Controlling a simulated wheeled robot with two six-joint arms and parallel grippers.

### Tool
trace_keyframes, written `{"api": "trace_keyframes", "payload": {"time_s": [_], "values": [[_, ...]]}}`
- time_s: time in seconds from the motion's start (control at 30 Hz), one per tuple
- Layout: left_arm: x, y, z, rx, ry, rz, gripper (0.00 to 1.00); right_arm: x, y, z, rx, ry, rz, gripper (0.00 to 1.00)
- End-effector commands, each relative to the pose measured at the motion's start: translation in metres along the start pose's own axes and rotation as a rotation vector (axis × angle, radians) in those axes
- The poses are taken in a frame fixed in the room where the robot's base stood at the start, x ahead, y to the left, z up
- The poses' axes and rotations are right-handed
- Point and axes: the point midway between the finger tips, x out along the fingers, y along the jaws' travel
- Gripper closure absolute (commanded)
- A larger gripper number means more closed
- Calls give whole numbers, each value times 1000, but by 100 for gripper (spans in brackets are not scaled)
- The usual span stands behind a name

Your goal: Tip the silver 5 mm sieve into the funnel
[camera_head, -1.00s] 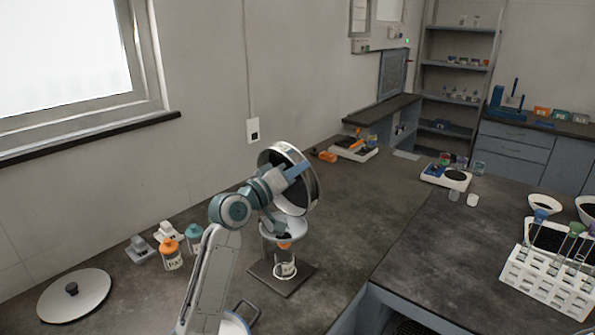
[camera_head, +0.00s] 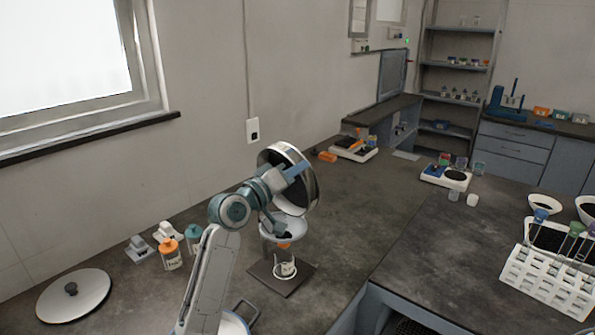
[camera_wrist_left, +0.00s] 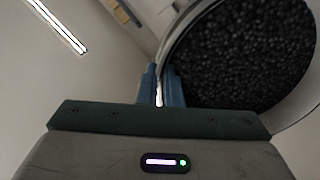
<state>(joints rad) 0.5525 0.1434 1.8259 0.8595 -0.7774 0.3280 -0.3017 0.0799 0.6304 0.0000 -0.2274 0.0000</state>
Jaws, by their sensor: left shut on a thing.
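The silver sieve (camera_head: 308,182) is held up on edge, steeply tilted, above the funnel (camera_head: 291,228). My left gripper (camera_head: 286,176) is shut on the sieve's rim. In the left wrist view the sieve (camera_wrist_left: 168,42) shows dark grains (camera_wrist_left: 245,55) across its mesh, and the gripper's blue fingers (camera_wrist_left: 160,86) pinch its rim. The funnel is white and sits over a clear vessel (camera_head: 285,268) on a dark square base. My arm partly hides the funnel's left side. I cannot see any grains falling. My right gripper is not in view.
An orange-capped jar (camera_head: 171,255) and a teal-capped jar (camera_head: 193,238) stand left of the funnel. A round lid (camera_head: 92,297) lies at the front left. A white tube rack (camera_head: 550,283) stands at the right. The bench right of the funnel is clear.

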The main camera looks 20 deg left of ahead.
Motion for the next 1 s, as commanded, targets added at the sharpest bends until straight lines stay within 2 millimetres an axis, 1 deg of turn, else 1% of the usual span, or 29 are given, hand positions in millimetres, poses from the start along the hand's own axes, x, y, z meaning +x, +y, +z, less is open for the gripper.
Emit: {"api": "trace_keyframes", "payload": {"time_s": [0.1,0.53,1.0], "values": [[-4,-2,2,1,14,14,100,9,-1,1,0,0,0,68],[-17,-2,2,1,71,70,100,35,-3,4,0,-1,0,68],[-18,0,0,1,79,80,100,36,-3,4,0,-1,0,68]]}}
